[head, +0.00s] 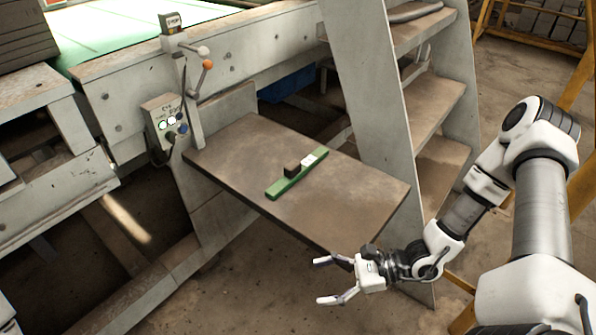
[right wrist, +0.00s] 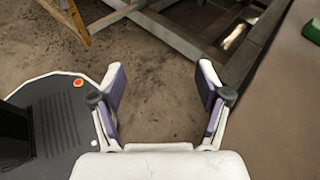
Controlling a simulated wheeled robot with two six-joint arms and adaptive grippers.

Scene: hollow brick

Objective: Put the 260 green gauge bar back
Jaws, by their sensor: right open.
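The green gauge bar (head: 285,184) lies flat on the brown metal shelf (head: 350,195), with a dark block (head: 292,170) on its middle and a white label (head: 309,160) toward its far end. One end of the bar shows at the right edge of the right wrist view (right wrist: 313,31). My right gripper (head: 318,280) is open and empty, off the front edge of the shelf and apart from the bar. In the right wrist view its two fingers (right wrist: 160,88) stand wide apart over the floor. My left gripper is not in view.
A grey ladder-like rack with shelves (head: 372,110) stands right of the brown shelf. Yellow railing (head: 582,85) stands at right. Bare shelf surrounds the bar.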

